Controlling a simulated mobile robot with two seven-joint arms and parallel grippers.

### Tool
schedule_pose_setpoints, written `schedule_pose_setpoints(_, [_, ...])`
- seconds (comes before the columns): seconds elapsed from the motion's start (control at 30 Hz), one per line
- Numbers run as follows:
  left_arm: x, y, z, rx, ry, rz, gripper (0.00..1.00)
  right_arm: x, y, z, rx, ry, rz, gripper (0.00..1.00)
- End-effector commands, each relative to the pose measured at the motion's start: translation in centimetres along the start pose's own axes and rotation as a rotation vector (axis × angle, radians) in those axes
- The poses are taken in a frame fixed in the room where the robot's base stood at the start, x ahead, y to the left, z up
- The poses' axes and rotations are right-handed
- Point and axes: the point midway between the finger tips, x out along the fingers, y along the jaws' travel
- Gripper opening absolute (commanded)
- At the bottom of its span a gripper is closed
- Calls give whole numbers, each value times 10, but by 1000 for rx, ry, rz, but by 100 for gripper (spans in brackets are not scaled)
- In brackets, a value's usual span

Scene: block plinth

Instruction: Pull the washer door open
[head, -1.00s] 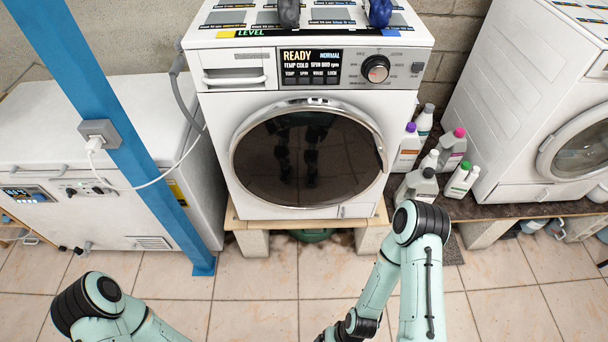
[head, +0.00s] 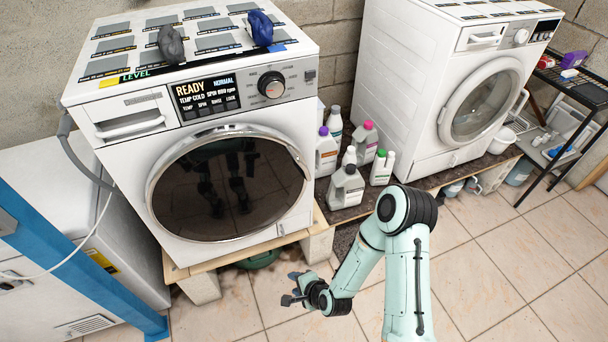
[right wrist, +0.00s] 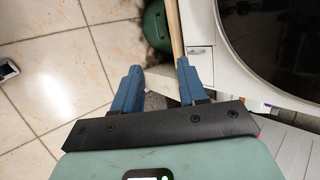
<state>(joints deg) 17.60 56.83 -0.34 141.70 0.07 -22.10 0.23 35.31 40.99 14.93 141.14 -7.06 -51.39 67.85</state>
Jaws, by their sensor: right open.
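The washer (head: 110,120) is white and stands on a low plinth. Its round door (head: 230,190) has dark glass in a chrome ring and looks shut. The door's dark glass also shows at the upper right in the right wrist view (right wrist: 280,40). My right gripper (head: 290,289) is low, in front of the plinth and below the door, apart from it. In the right wrist view its two blue fingers (right wrist: 158,82) are spread with nothing held between them. My left gripper is out of view.
The wooden plinth (head: 185,272) has pale block legs. Several bottles (head: 347,185) stand right of the washer, before a second white machine (head: 400,95). A blue post (head: 85,275) and a white cable stand at the left. The tiled floor at lower right is clear.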

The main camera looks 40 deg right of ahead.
Motion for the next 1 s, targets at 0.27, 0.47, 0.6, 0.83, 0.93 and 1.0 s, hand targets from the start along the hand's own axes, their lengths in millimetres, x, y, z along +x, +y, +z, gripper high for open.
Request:
schedule_pose_setpoints(0.27, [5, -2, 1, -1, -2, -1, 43, -59, -147, -58, 738, -53, -576, 42])
schedule_pose_setpoints(0.47, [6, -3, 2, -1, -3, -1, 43, -109, -204, -77, 1042, -247, -832, 42])
schedule_pose_setpoints(0.6, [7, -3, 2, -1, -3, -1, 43, -124, -219, -80, 1122, -325, -894, 42])
schedule_pose_setpoints(0.83, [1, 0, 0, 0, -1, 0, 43, -112, -240, -83, 1136, -341, -902, 42])
schedule_pose_setpoints(0.93, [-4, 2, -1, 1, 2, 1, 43, -99, -256, -87, 1137, -340, -901, 42])
schedule_pose_setpoints(1.0, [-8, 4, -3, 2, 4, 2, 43, -89, -268, -90, 1137, -340, -901, 42])
